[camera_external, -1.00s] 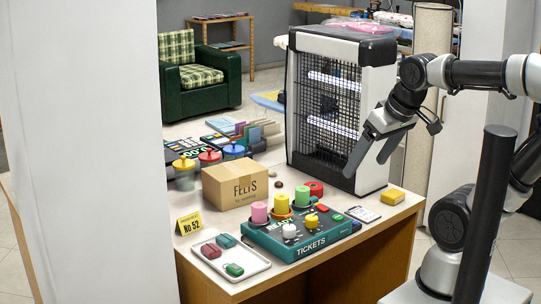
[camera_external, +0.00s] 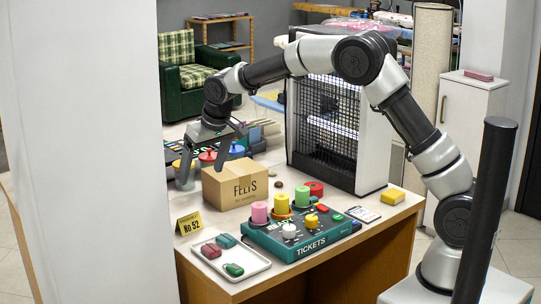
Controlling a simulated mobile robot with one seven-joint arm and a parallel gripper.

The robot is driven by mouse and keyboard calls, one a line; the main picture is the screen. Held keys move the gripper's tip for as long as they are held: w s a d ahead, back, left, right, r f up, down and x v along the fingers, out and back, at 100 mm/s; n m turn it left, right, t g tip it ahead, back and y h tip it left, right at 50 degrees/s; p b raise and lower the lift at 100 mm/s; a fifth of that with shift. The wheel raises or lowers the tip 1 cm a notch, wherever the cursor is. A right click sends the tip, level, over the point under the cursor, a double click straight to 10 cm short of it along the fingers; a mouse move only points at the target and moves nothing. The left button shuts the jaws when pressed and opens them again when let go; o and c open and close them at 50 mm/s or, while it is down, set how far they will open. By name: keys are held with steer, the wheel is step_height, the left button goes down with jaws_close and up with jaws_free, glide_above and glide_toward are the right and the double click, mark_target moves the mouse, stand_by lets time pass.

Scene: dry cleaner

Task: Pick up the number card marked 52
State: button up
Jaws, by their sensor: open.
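The number card marked 52 (camera_external: 189,224) is a small yellow tent-shaped card with dark print. It stands upright at the left front of the counter, behind the white tray (camera_external: 258,266) and left of the cardboard box. My gripper (camera_external: 203,172) is open and empty. It hangs with its fingers pointing down, above and behind the card in the picture, near the box and the lidded jars. Its exact height over the counter is hard to tell.
A cardboard box marked FELTS (camera_external: 236,186) and lidded jars (camera_external: 187,172) stand near the card. A teal TICKETS box (camera_external: 300,236) with coloured spools lies to the right. A tall heater-like unit (camera_external: 322,125) stands behind. The tray holds several small red and green items.

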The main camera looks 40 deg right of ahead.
steer(key=b, duration=0.2)
glide_toward(188, 216)
steer(key=x, duration=0.5)
steer(key=shift+w+d+r, duration=0.1)
steer(key=shift+d, duration=0.25)
steer(key=shift+a+b+x, duration=0.1)
steer(key=shift+b+x, duration=0.05)
steer(key=shift+x, duration=1.2)
steer(key=shift+a+b+x, duration=0.15)
steer(key=shift+x, duration=1.15)
steer(key=shift+c, duration=0.3)
steer(key=c, duration=1)
